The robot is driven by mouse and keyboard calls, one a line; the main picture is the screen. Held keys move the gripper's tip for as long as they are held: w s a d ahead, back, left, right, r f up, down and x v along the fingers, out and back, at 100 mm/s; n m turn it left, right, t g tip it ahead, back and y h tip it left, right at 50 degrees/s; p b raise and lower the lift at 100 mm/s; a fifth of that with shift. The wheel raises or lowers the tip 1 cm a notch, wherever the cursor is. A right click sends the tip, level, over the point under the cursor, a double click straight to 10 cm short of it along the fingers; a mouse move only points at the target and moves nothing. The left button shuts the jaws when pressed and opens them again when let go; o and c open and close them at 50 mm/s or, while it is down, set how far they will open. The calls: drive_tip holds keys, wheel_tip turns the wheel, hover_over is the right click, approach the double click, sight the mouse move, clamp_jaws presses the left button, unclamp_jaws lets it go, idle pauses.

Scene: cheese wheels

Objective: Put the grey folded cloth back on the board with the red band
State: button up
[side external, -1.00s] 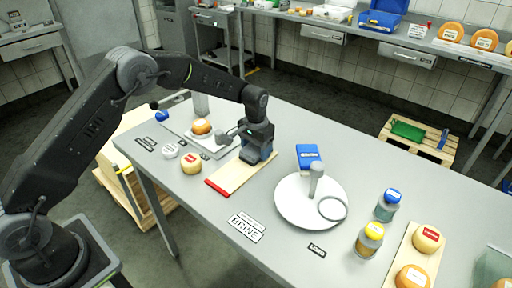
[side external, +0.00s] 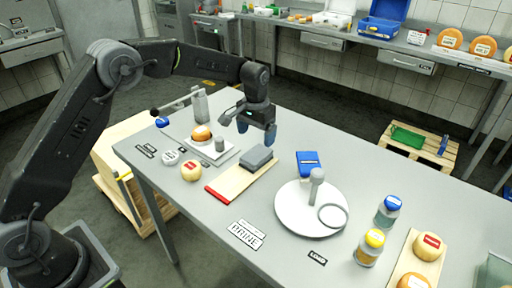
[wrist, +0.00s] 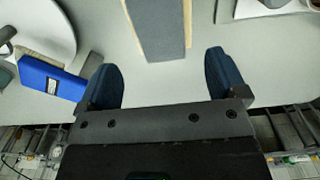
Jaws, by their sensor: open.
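The grey folded cloth (side external: 258,158) lies flat on the far end of the wooden board with the red band (side external: 232,184). The red band is at the board's near left end, clear of the cloth. In the wrist view the cloth (wrist: 156,28) shows at the top, with strips of the board (wrist: 187,22) beside it. My gripper (side external: 257,131) is open and empty, above and beyond the cloth, apart from it. In the wrist view its two fingers are spread wide (wrist: 162,65), with bare table between them.
A blue box (side external: 309,163) and a white round plate with a post (side external: 290,215) stand right of the board. Left are a cheese wheel (side external: 191,170) and a scale-like device (side external: 225,158) with another cheese. Jars (side external: 388,210) stand further right. The table front centre is mostly free.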

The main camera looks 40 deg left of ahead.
sight(256, 154)
drive_tip(key=shift+r, duration=2.1)
drive_tip(key=s+r+t, duration=0.3)
drive_tip(key=s+r, duration=1.1)
drive_tip(key=s, duration=0.2)
drive_tip(key=s+a+f+t, duration=0.1)
drive_tip(key=s+f+t, duration=0.1)
drive_tip(key=s, duration=1.7)
drive_tip(key=shift+f+t, duration=0.3)
drive_tip(key=shift+f, duration=0.3)
